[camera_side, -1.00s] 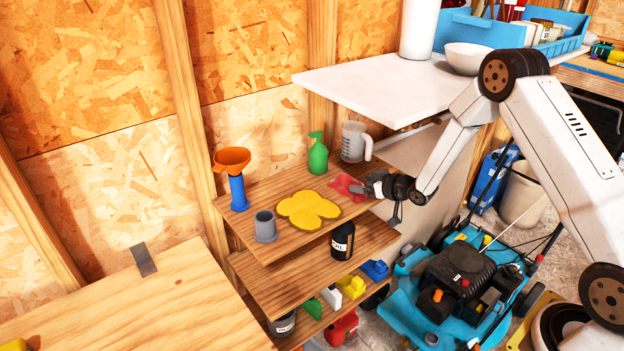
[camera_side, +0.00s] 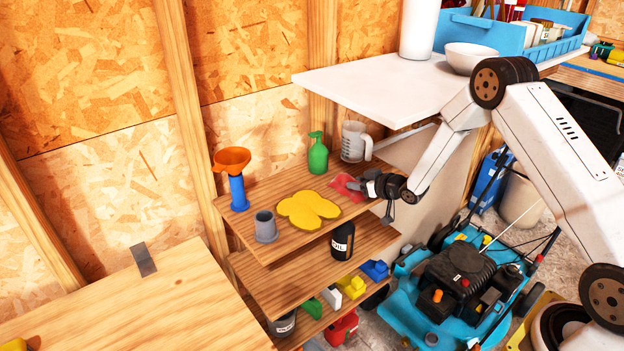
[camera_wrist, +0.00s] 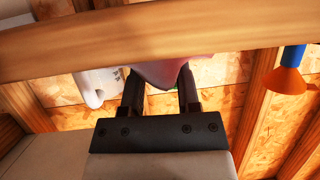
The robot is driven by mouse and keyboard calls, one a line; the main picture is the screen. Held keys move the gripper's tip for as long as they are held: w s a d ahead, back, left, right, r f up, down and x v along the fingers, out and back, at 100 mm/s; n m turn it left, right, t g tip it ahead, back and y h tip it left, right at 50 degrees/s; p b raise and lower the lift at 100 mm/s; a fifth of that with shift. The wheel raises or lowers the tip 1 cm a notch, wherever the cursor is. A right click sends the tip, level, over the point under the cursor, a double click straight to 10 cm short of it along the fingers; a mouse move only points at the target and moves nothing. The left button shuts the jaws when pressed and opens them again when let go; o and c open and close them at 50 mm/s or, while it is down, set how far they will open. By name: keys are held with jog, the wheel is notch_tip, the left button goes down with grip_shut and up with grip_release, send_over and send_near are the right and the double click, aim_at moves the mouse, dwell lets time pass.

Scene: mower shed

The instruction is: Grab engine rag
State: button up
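A small red-pink cloth (camera_side: 345,186), which looks like the engine rag, lies on the right end of the top wooden shelf (camera_side: 290,195). My gripper (camera_side: 359,187) is at the cloth from the right, its fingers low over the shelf edge. In the wrist view the two fingers (camera_wrist: 160,85) stand apart, with the pink cloth (camera_wrist: 160,73) showing between and beyond them. The wooden shelf edge (camera_wrist: 130,38) hides the fingertips there, so I cannot tell whether they touch the cloth.
A yellow cloth-like piece (camera_side: 307,210) lies left of the rag. A green spray bottle (camera_side: 318,157) and a clear jug (camera_side: 354,142) stand behind. A grey cup (camera_side: 265,226) and orange funnel (camera_side: 232,160) are farther left. A white board (camera_side: 380,85) overhangs above; a blue mower (camera_side: 450,290) is below.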

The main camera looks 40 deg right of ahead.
grip_shut()
jog(key=shift+r, duration=0.1)
jog(key=shift+r, duration=0.7)
jog(key=s+a+r, duration=0.2)
jog(key=s+r, duration=0.9)
jog(key=s, duration=0.2)
jog(key=shift+s+a+r, duration=0.15)
jog(key=shift+s+r, duration=0.05)
jog(key=shift+s, duration=0.2)
